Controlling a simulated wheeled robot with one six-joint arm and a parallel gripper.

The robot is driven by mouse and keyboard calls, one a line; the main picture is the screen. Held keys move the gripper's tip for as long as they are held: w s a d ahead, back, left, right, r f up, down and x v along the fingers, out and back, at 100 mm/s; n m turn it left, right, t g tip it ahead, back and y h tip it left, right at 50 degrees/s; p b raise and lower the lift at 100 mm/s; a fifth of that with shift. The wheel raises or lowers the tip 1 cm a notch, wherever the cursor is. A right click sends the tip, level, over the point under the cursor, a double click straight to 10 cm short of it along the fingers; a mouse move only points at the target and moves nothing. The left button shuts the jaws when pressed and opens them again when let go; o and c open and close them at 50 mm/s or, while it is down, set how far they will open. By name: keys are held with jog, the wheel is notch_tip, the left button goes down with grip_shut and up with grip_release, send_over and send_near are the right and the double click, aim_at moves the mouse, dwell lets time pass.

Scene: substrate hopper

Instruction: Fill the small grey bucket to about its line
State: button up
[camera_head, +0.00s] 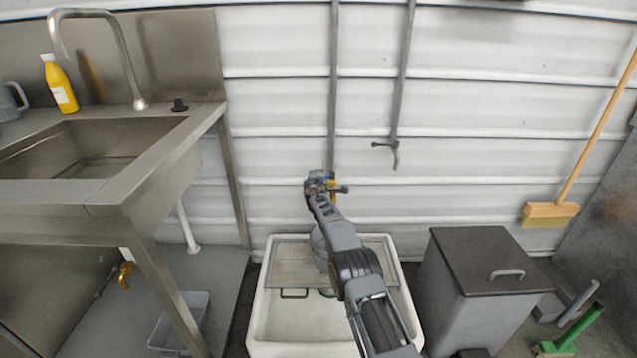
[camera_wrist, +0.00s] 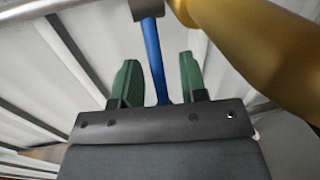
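A grey rounded vessel (camera_head: 319,246), seemingly the small grey bucket, stands in a white basin (camera_head: 258,312) on its slatted board, partly hidden behind my arm. Its inside, line and fill level cannot be made out. My gripper (camera_head: 318,181) is raised above it, by the wall pipe (camera_head: 334,95). In the wrist view, the green fingers of my gripper (camera_wrist: 158,80) stand apart, with a blue lever (camera_wrist: 153,52) between them. Gaps show on both sides of the lever. A large brass-coloured body (camera_wrist: 262,40) fills the upper right of the wrist view.
A steel sink unit (camera_head: 150,160) with a yellow bottle (camera_head: 61,86) stands at left, a grey tub (camera_head: 181,322) beneath. A lidded grey bin (camera_head: 478,265) stands right of the basin. A broom (camera_head: 551,212) leans at right. A second pipe with a lever (camera_head: 393,148) hangs on the wall.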

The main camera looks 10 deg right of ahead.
jog(key=shift+s+b, duration=0.2)
jog(key=shift+b, duration=0.25)
jog(key=b+v, duration=0.5)
jog(key=v, duration=0.8)
jog(key=shift+s, duration=0.25)
jog(key=shift+r, duration=0.1)
